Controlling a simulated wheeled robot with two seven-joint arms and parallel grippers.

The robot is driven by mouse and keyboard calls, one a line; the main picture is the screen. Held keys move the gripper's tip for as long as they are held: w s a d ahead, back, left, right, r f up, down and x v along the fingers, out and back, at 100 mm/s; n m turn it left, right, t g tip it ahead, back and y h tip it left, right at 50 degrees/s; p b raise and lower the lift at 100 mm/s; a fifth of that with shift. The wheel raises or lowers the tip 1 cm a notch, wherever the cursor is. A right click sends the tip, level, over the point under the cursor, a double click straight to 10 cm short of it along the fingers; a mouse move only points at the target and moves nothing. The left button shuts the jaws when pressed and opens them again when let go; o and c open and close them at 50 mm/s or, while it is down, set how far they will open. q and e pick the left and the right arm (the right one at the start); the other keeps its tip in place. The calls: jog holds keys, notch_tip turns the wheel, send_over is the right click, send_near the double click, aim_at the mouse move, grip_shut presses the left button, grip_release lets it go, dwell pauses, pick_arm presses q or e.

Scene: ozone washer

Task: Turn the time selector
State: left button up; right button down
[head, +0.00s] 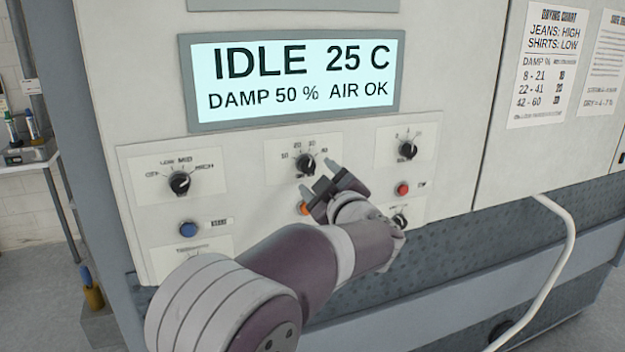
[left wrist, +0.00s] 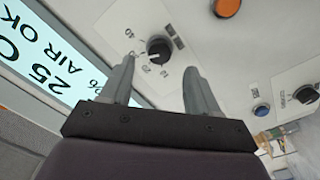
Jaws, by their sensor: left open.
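The dial I take as the time selector is a black knob (head: 306,163) on a white plate with numbers around it, in the middle of the panel. Its name is not readable. Its white mark points roughly up, toward the numbers between 20 and 30. My left gripper (head: 319,179) is open just in front of and below right of the knob in the head view. In the left wrist view, the knob (left wrist: 159,47) shows between and beyond the tips of the open left gripper (left wrist: 160,63). Contact with the knob is not visible. My right gripper is out of view.
A left knob (head: 179,183) and an upper right knob (head: 407,150) flank the dial. A blue button (head: 188,229), an orange button (head: 303,208) and a red button (head: 403,189) sit below. The display (head: 295,80) above reads IDLE 25 C. A white hose (head: 566,245) hangs at right.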

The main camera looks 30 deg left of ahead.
pick_arm(q)
jog(key=b+v, duration=0.1)
jog(key=v, duration=0.7)
jog(key=shift+b, duration=0.4)
